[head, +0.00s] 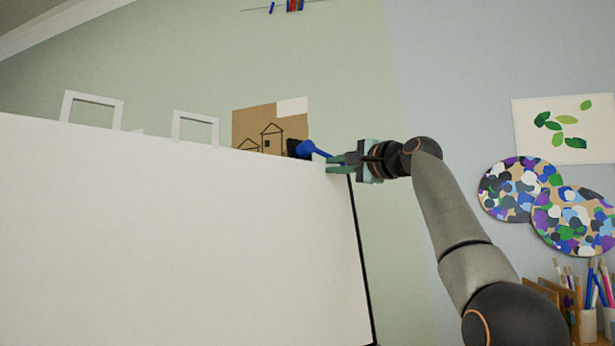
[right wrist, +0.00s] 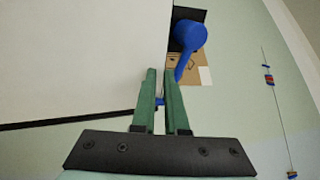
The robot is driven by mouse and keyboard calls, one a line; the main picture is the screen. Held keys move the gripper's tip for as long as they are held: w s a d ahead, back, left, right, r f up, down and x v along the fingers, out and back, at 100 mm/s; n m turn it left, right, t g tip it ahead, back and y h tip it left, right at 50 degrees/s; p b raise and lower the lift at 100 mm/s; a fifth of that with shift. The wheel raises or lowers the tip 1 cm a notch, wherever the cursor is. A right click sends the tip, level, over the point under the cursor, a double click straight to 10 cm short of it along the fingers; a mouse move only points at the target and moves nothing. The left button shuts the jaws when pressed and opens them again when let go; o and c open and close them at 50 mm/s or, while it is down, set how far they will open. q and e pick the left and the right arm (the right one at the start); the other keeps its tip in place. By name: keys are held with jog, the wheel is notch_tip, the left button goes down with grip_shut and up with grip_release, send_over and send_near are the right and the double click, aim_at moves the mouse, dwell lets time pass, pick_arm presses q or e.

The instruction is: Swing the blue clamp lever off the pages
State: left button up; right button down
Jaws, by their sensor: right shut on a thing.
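The blue clamp lever (head: 312,148) is at the top right corner of the large white pages (head: 170,230), with its round end against a black clamp body (head: 293,147). Its arm slopes down to the right, to my right gripper (head: 335,161). In the right wrist view, the lever's round blue end (right wrist: 190,35) and arm show beyond the green fingers of my right gripper (right wrist: 162,80), and some blue shows between them. The right gripper is shut on the lever's arm; the fingers hide part of it. The pages (right wrist: 80,50) lie beside the fingers. My left gripper is not in view.
A brown house drawing (head: 270,130) and two white frames (head: 92,108) are behind the top edge of the pages. A black edge (head: 362,270) runs down their right side. Paint palettes (head: 575,220) and brushes (head: 595,285) are at the right.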

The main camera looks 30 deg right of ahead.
jog(key=shift+w+a+r, duration=0.15)
jog(key=shift+a+r, duration=0.2)
jog(key=shift+a, duration=0.2)
jog(key=s+r+b, duration=0.1)
jog(key=s+b, duration=0.3)
jog(key=s, duration=0.4)
jog(key=shift+s+d+r, duration=0.25)
jog(key=shift+d+r, duration=0.05)
jog(key=shift+d, duration=0.05)
dwell(0.6)
